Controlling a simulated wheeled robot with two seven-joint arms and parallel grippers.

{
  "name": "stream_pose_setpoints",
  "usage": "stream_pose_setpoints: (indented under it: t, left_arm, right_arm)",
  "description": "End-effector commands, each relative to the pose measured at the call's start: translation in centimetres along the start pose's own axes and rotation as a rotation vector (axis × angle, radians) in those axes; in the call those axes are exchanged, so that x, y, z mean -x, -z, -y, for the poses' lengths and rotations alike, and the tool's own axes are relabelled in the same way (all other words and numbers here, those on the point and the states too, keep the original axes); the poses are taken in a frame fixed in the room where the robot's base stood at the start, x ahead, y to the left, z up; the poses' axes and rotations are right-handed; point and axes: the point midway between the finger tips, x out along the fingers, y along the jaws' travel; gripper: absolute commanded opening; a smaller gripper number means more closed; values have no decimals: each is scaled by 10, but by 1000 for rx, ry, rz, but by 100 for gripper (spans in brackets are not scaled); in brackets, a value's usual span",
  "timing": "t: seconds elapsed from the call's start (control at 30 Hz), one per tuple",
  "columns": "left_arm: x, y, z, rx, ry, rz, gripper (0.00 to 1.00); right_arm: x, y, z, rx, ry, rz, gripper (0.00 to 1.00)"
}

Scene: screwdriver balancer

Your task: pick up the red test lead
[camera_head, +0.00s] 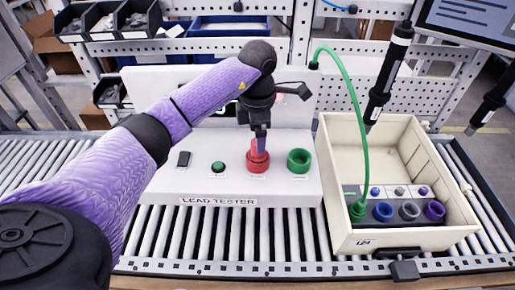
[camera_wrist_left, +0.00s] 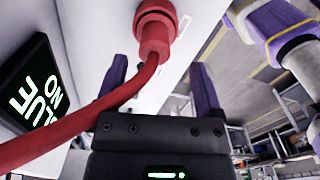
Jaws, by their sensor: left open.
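The red test lead's plug (camera_wrist_left: 155,38) sits at the red socket (camera_head: 257,168) on the white lead tester (camera_head: 180,190). Its red cable (camera_wrist_left: 70,125) runs down and to the left in the left wrist view. My left gripper (camera_head: 260,145) points down right above the red socket in the head view and hides part of the plug. In the left wrist view the fingers of my left gripper (camera_wrist_left: 160,82) are apart, one on each side of the plug and cable. I cannot tell whether they touch. My right gripper is not in view.
A green socket (camera_head: 300,161) is just right of the red one. A green lead (camera_head: 350,90) runs into the beige tote (camera_head: 335,160), which holds several coloured sockets. A black tool (camera_head: 390,75) hangs over the tote. A lit display (camera_wrist_left: 38,90) is beside the cable.

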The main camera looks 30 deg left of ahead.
Motion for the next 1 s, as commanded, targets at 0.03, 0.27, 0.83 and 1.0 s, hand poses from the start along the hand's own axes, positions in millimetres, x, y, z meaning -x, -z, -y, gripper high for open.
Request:
stream_pose_setpoints:
  t: [0.03, 0.27, 0.83, 1.0]
  left_arm:
    - [-10, 0, -1, 2, 6, -2, 87]
    - [-41, -1, -4, 0, 2, 0, 87]
    - [-40, -1, -4, 0, 2, 1, 3]
    - [-40, -1, -4, 0, 2, 1, 0]
  right_arm:
    - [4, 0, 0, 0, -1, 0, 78]
    - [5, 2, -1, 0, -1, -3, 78]
    - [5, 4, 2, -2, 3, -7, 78]
    - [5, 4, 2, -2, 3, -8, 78]
